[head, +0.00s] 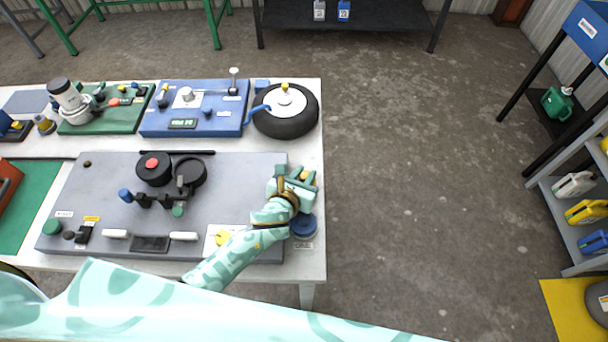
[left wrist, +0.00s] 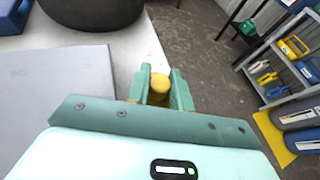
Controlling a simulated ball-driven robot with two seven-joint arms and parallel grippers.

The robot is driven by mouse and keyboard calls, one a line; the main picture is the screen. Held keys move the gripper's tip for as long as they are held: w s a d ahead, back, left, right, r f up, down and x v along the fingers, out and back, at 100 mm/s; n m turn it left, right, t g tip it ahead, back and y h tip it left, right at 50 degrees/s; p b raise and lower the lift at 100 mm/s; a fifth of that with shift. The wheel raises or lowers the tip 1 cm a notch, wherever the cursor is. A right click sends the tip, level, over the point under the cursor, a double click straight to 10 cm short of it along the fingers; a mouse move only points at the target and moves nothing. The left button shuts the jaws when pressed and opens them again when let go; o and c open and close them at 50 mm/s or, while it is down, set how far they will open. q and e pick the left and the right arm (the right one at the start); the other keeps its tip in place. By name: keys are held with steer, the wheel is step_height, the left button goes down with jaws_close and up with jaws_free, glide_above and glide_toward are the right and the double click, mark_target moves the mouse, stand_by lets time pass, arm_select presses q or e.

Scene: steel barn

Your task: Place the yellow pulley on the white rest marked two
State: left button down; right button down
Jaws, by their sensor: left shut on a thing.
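My left gripper (head: 303,178) is over the right edge of the grey panel, near the table's right side. In the left wrist view its two green fingers (left wrist: 160,90) are shut on a round yellow piece, which looks like the yellow pulley (left wrist: 159,83). Only its top shows between the fingers; its lower part is hidden. A white plate (head: 210,246) with a yellow round piece (head: 222,238) lies at the panel's front right, partly behind my left forearm. I cannot make out a mark of two on any white rest. My right gripper is not in view.
The grey panel (head: 110,190) carries black round parts (head: 153,168), a blue knob and white handles (head: 183,236). Behind are a black wheel (head: 286,124) and a blue panel (head: 205,96). Open floor lies right of the table.

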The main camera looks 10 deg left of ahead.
arm_select(q)
steer(key=c, duration=1.2)
jaws_free()
steer(key=shift+f, duration=0.1)
steer(key=shift+c, duration=0.2)
steer(key=shift+s+r, duration=0.1)
steer(key=shift+r, duration=0.15)
steer(key=p+v, duration=0.3)
steer(key=v, duration=0.8)
steer(key=shift+s+r, duration=0.15)
steer(key=shift+s, duration=0.2)
steer(key=shift+a, duration=0.1)
